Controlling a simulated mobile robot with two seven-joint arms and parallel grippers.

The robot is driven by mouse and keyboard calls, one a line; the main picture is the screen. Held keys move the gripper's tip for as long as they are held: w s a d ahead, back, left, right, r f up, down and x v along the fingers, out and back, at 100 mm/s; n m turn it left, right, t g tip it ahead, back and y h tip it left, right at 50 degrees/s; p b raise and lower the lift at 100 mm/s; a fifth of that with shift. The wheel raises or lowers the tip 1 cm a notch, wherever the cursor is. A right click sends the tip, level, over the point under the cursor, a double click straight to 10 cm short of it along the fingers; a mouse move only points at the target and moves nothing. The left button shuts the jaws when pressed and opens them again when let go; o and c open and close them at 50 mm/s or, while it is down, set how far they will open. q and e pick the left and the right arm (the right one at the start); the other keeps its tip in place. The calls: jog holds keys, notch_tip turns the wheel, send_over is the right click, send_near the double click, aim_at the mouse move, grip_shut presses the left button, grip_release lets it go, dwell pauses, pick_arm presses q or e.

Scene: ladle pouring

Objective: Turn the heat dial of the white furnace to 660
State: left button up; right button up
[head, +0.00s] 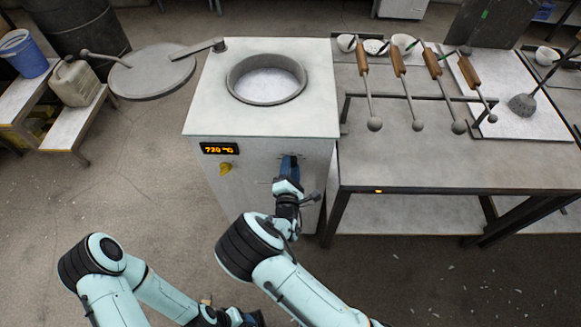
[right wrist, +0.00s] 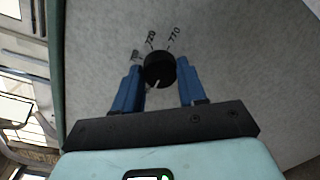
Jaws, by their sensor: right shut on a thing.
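The white furnace (head: 205,105) stands in the middle of the head view, with its round opening on top. Its lit display (head: 219,149) shows orange digits that look like 720 or 730. The black heat dial (right wrist: 159,68) is on the furnace front in the right wrist view, with printed numbers beside it, among them 770 and what looks like 720. My right gripper (head: 289,162) is at the furnace front, its blue fingers (right wrist: 157,88) shut on the dial from both sides. It hides the dial in the head view. My left gripper (head: 250,318) is low at the bottom edge, partly cut off.
A yellow knob (head: 226,168) sits under the display. The round lid (head: 152,72) is swung out left of the furnace. A metal table (head: 400,165) with several wooden-handled ladles (head: 399,62) stands close on the right. Floor at the front left is free.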

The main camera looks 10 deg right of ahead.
jog(key=o, duration=1.1)
jog(key=shift+c, duration=0.2)
jog(key=shift+s, duration=0.1)
jog(key=v, duration=1.3)
jog(key=shift+b, duration=0.35)
jog(key=shift+s, duration=0.1)
